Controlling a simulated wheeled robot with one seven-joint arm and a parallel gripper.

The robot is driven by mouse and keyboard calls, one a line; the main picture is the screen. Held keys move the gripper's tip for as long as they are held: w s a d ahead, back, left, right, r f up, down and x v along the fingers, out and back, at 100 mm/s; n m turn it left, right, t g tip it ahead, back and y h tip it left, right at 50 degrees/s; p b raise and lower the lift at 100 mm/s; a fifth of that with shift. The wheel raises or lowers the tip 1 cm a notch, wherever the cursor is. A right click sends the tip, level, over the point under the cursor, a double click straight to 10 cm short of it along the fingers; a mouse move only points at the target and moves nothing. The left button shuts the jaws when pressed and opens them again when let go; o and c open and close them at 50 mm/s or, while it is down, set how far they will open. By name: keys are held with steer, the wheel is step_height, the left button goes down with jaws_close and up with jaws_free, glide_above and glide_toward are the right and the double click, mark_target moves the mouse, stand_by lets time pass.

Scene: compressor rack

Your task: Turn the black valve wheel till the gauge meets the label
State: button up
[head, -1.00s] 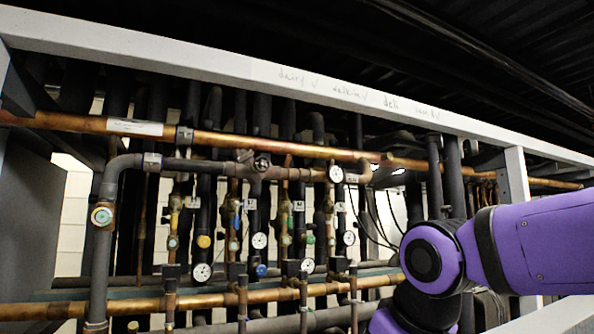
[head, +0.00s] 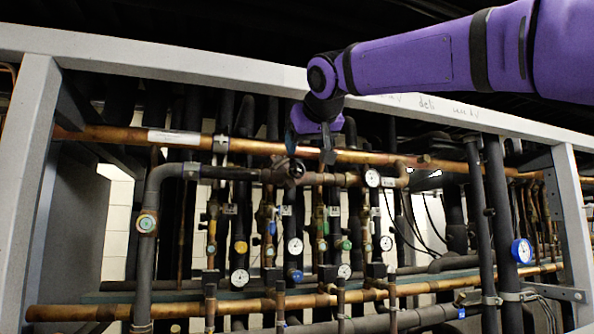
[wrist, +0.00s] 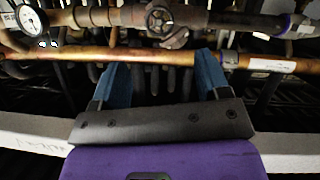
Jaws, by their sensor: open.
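The dark valve wheel (head: 290,168) sits on the grey pipe, just below the upper copper pipe; it also shows in the wrist view (wrist: 158,19). A white-faced round gauge (head: 372,178) is on the same line to its right, and shows at the upper left of the wrist view (wrist: 28,19). Its reading is too small to tell. A white label (head: 174,137) is on the copper pipe; its writing is unreadable. My gripper (wrist: 160,62) is open and empty, its blue fingers pointing toward the wheel and apart from it. In the head view my gripper (head: 309,146) is just above the wheel.
The upper copper pipe (head: 240,146) runs close to my fingers. A pale frame beam (head: 180,65) crosses above the pipes. Several small gauges and valves hang below. A blue-rimmed gauge (head: 522,250) is at the right, beside a frame post (head: 570,200).

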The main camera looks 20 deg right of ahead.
mark_target(297, 168)
steer(key=x, duration=1)
steer(key=shift+f, duration=0.15)
steer(key=c, duration=0.9)
steer(key=shift+n+h, duration=0.7)
steer(key=shift+n, duration=0.5)
steer(key=shift+n+t+h, duration=0.4)
steer(key=shift+n+h, duration=0.5)
steer(key=shift+n, duration=0.4)
